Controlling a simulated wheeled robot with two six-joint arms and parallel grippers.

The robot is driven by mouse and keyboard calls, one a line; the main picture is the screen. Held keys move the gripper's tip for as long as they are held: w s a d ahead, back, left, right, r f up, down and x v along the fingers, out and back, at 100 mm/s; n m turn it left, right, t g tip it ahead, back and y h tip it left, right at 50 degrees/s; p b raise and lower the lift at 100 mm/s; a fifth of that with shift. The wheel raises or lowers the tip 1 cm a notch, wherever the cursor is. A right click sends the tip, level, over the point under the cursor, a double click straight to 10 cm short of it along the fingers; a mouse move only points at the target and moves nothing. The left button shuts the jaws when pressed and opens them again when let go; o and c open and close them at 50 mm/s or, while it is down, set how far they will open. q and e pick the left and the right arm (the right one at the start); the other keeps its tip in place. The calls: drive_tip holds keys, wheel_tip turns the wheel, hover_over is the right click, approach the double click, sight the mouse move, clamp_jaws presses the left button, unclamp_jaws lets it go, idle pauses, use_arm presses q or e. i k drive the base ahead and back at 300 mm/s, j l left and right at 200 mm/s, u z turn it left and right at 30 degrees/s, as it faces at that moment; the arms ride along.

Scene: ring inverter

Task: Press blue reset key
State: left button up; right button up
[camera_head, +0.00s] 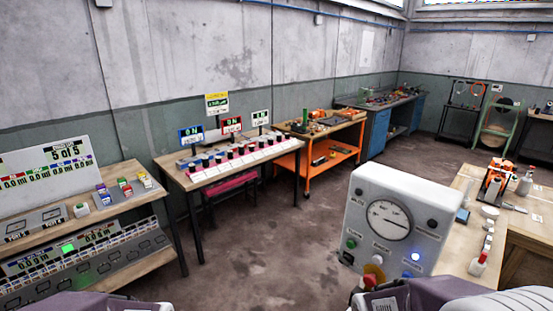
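A white instrument box (359,205) with a round dial (384,222) stands at the lower right. A small bright blue glowing spot (415,257) is on its lower right face. It looks like the blue key or its lamp; I cannot tell which. A green button (351,244) is at its lower left, and a red knob (373,275) is low on its front. Purple-grey parts of my arms show at the bottom left and bottom right edges. I see no fingertips of either gripper. The lower right arm part hides the foot of the box.
A wooden bench (460,258) with bottles and an orange device (495,182) stands at the right. A shelf unit (110,218) with displays is at the left. A table with a row of items (225,163) and an orange cart (318,150) stand behind. The middle floor is clear.

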sight(406, 274)
drive_tip(key=z, duration=1.35)
